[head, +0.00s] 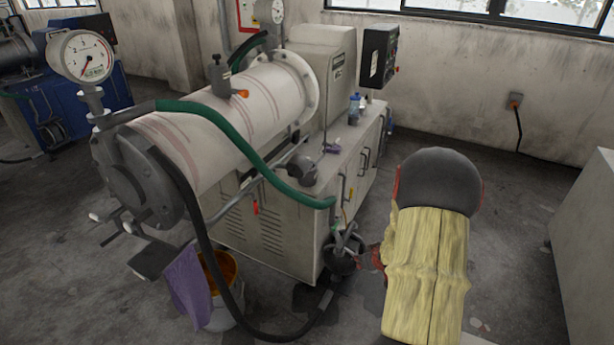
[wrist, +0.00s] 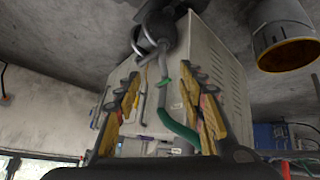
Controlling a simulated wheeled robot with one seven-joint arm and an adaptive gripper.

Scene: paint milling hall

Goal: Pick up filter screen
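I cannot make out a filter screen for certain in either view. My gripper (wrist: 163,112) is open and empty in the wrist view, its two yellow fingers well apart. The wrist picture is upside down. Between and beyond the fingers is the light grey cabinet of the mill (wrist: 218,60), with a green hose (wrist: 174,127) and the dark pump fittings. In the head view the mill's big white cylinder (head: 235,125) lies on the cabinet (head: 285,235). My yellow-covered arm is at the right, and my gripper's fingers are not clearly seen there.
A bucket (head: 228,310) with orange inside and a purple cloth (head: 188,285) are at the mill's front left. A black hose (head: 215,270) loops down to the floor. A grey cabinet (head: 590,240) stands at the right edge. Floor between it and my arm is clear.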

